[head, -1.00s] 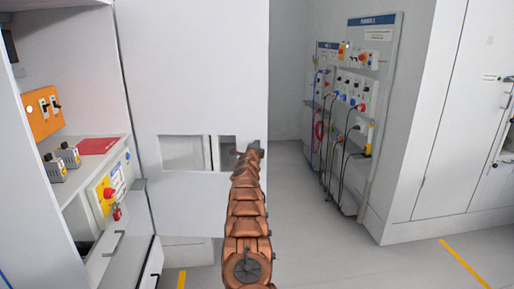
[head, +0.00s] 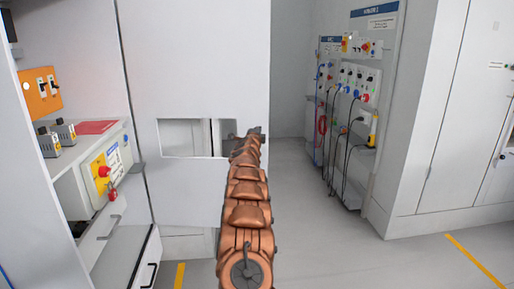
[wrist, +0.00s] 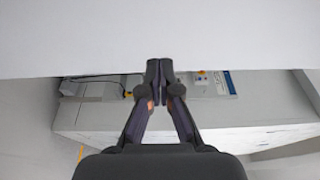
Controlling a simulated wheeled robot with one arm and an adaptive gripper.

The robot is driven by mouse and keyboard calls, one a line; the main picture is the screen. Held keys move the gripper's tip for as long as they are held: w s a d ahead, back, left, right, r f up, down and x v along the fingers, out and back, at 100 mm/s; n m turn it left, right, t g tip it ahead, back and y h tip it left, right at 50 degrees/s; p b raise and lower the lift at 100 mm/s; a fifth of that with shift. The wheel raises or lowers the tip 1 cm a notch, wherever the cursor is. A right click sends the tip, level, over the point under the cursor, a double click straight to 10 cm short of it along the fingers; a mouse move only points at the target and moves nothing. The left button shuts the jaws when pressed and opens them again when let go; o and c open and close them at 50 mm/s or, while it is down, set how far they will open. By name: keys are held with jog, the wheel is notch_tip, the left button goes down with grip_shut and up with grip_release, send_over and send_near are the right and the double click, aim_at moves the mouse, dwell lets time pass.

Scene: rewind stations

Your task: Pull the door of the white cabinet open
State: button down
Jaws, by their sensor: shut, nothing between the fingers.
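The white cabinet (head: 85,185) stands at the left in the head view, with its shelves and drawers exposed. A tall flat white panel (head: 200,60), which looks like its door, stands to the right of these shelves. It has a rectangular cut-out near mid-height. My gripper (head: 256,132) is at the panel's right edge, just right of the cut-out. In the wrist view my gripper (wrist: 160,66) has its fingers together and empty, overlapping the lower edge of a broad white surface (wrist: 160,30). I cannot tell whether they touch it.
An orange switch panel (head: 40,92) and a red-and-yellow switch box (head: 104,172) are inside the cabinet. An upright panel with hanging cables (head: 350,100) stands at the right, beside white cupboards (head: 450,130). The grey floor (head: 330,250) between is clear.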

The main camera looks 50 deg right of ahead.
jog(key=s+b+v, duration=0.1)
jog(key=b+v, duration=0.4)
jog(key=v, duration=0.4)
jog(key=shift+s+b, duration=0.25)
jog(key=shift+b, duration=0.15)
dwell(0.4)
